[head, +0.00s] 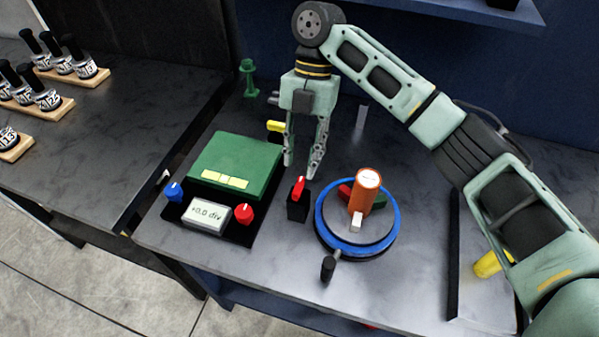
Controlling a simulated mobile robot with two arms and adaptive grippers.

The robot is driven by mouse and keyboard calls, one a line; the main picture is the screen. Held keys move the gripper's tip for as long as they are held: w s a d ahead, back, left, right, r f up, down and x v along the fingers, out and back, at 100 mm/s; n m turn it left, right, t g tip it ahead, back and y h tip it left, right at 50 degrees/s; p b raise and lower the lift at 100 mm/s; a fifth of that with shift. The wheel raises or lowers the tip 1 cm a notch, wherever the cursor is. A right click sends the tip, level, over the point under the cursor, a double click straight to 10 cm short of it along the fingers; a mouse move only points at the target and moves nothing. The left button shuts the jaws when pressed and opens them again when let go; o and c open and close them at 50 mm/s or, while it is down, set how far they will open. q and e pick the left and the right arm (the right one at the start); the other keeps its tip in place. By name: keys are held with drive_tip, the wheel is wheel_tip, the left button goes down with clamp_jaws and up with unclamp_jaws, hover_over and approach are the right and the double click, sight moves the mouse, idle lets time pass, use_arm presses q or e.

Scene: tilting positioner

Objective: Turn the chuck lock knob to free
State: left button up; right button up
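A small red pointer knob (299,188) sits on a black block (297,209) just left of the round table; it looks like the chuck lock knob, but I see no readable label. My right gripper (302,171) points down with its two fingers apart and nothing between them. Its fingertips are close above and behind the red knob; I cannot tell if they touch it. The round table (322,224) has a blue rim and carries an orange cylinder (367,188) with a white block at its foot. My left gripper is not in view.
A green box (235,160) stands at left with a display reading +0.0 div (206,215), a blue knob (174,190) and a red knob (244,212). A black crank handle (328,268) sticks out in front. A black bar (453,255) stands at right.

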drive_tip(key=v, duration=0.5)
drive_tip(key=shift+w+r, duration=0.1)
drive_tip(key=shift+r, duration=0.3)
